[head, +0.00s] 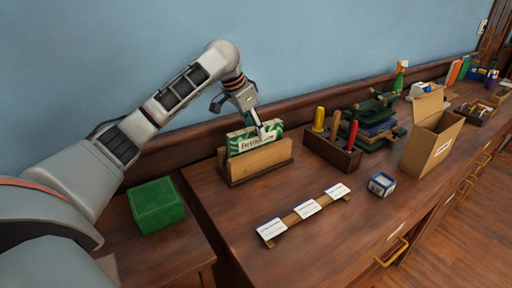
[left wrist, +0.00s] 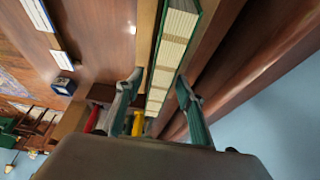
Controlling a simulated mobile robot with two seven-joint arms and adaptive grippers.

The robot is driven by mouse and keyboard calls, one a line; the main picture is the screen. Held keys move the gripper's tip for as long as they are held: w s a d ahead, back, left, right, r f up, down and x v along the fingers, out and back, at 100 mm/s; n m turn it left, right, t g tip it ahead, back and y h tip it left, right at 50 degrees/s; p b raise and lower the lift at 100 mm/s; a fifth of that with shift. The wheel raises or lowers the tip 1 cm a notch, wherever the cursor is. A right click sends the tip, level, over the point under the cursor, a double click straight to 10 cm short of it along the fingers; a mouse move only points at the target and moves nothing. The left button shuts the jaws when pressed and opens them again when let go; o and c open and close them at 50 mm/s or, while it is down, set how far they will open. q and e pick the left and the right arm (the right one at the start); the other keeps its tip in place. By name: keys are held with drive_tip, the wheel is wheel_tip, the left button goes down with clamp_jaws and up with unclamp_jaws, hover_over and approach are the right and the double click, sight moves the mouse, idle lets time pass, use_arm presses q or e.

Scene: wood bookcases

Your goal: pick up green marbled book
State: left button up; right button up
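The green marbled book (head: 240,139) stands upright in a wooden holder (head: 262,161) on the dark wood counter, its label partly readable. Its pale page edge and green cover also show in the left wrist view (left wrist: 176,40). My left gripper (head: 265,131) comes down from above at the book's right part. In the left wrist view the two fingers (left wrist: 158,80) are apart, one on each side of the book's edge. A gap shows at the left finger; the right finger is close to the green cover, and I cannot tell if it touches. My right gripper is out of view.
A green box (head: 156,204) sits on a lower surface at left. A tool block (head: 332,153) with coloured handles stands right of the holder. A label strip (head: 304,210), a small blue-white box (head: 382,184) and an open carton (head: 432,140) stand farther right. The wall is behind.

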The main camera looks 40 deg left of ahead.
use_arm(q)
drive_tip(key=c, duration=0.6)
clamp_jaws()
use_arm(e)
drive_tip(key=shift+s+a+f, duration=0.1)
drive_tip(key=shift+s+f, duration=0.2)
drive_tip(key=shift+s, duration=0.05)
use_arm(q)
drive_tip(key=shift+r, duration=0.15)
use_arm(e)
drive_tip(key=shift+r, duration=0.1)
